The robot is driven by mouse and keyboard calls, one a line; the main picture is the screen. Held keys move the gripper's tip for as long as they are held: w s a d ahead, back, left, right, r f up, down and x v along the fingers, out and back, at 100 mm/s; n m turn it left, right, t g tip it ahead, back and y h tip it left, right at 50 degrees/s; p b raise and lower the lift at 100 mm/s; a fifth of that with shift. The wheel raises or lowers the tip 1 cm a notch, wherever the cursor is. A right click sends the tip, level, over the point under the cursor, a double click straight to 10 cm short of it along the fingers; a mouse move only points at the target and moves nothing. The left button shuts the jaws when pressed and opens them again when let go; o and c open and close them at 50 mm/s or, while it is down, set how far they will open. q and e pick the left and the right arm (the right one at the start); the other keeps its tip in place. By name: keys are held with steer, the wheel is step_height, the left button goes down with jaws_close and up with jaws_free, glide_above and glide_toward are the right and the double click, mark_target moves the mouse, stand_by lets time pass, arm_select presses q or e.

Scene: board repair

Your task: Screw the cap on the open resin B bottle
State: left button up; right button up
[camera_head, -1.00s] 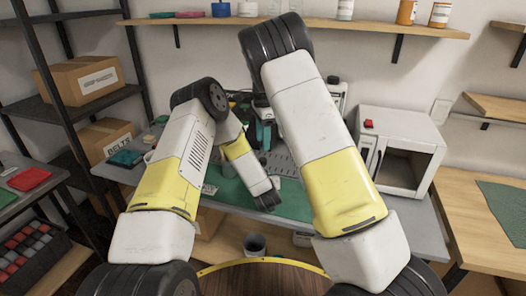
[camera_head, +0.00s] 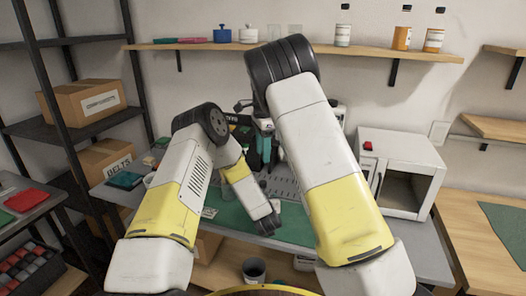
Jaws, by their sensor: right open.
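My left arm comes in from the left, bends at a black elbow, and its forearm (camera_head: 237,172) slopes down to a black wrist end over the green mat (camera_head: 234,220). My left gripper cannot be made out. My right arm (camera_head: 318,145) crosses the middle of the view, and its bulk hides most of its forearm and right gripper, whose jaws stand open. No open resin B bottle or loose cap can be picked out.
A white oven-like box (camera_head: 409,150) stands at the workbench's right. Teal and black equipment (camera_head: 263,145) stands at the back, partly behind my right arm. A dark cup (camera_head: 254,270) is low in front. The wall shelf (camera_head: 200,46) spans the back.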

arm_select(q)
steer(key=v, duration=0.7)
steer(key=shift+s+r, duration=0.15)
steer(key=shift+s, duration=0.25)
